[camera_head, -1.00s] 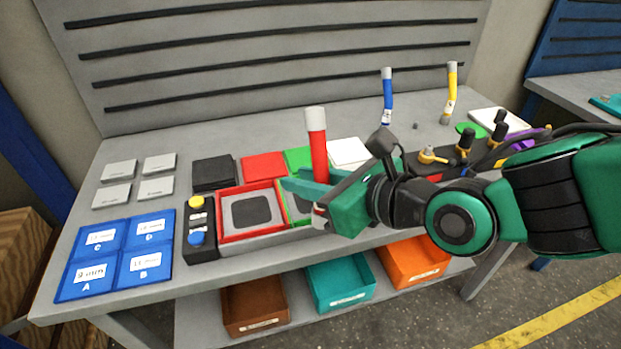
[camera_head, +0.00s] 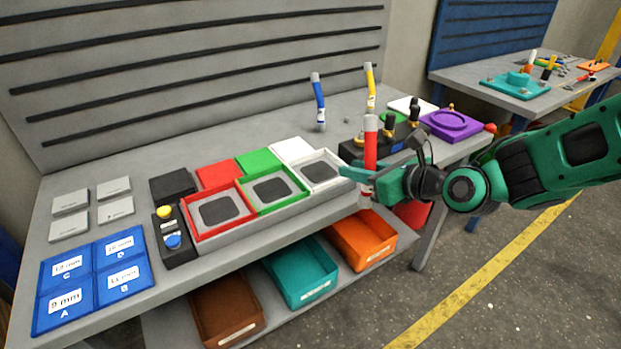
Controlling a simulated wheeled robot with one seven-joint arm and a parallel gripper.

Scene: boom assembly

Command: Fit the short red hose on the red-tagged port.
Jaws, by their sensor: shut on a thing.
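The short red hose (camera_head: 370,150) stands upright with a pale grey top end. My gripper (camera_head: 362,178) is shut on it, holding it near the front right edge of the bench. A dark block with several fittings (camera_head: 385,139) lies behind the hose. The hose and my arm partly cover it, and I cannot make out a red tag on a port. The hose's lower end is partly hidden by the gripper.
A blue hose (camera_head: 319,103) and a yellow hose (camera_head: 370,88) stand at the back. A purple round fixture (camera_head: 450,122) is to the right. Red, green and white-framed trays (camera_head: 216,213) lie left of the gripper. Bins (camera_head: 300,277) are below. A second bench (camera_head: 545,95) is at the back right.

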